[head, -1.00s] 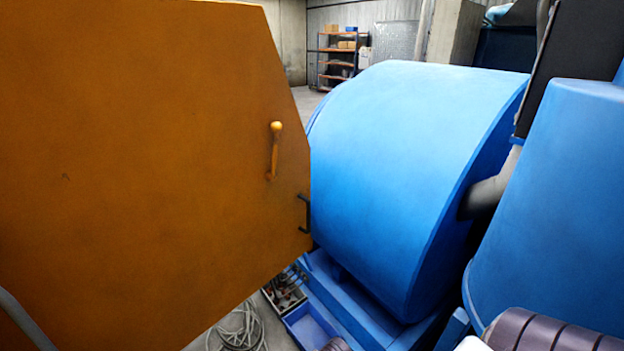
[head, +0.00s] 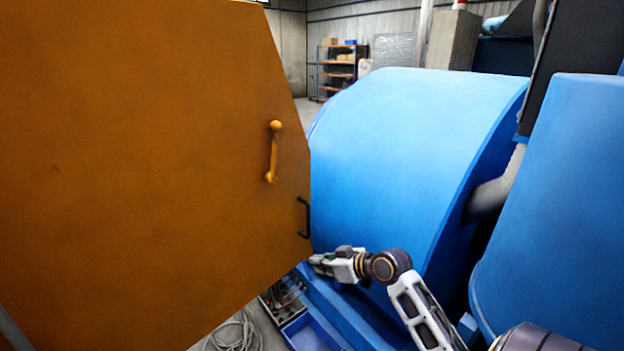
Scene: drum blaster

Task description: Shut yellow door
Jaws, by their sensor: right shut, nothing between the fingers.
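The yellow door (head: 150,150) is a large orange-yellow panel that fills the left half of the head view. It stands open, swung out in front of the blue drum machine (head: 410,150). A yellow lever handle (head: 273,150) and a black pull handle (head: 304,218) sit near its right edge. My right gripper (head: 314,259) is shut and empty, just below the black handle at the door's lower right edge. Whether it touches the door I cannot tell. My left gripper is not in view.
A blue housing (head: 560,190) with a grey pipe (head: 490,195) stands on the right. A blue bin (head: 312,332) and a coiled cable (head: 235,332) lie on the floor below the door. Shelves (head: 337,70) stand far back.

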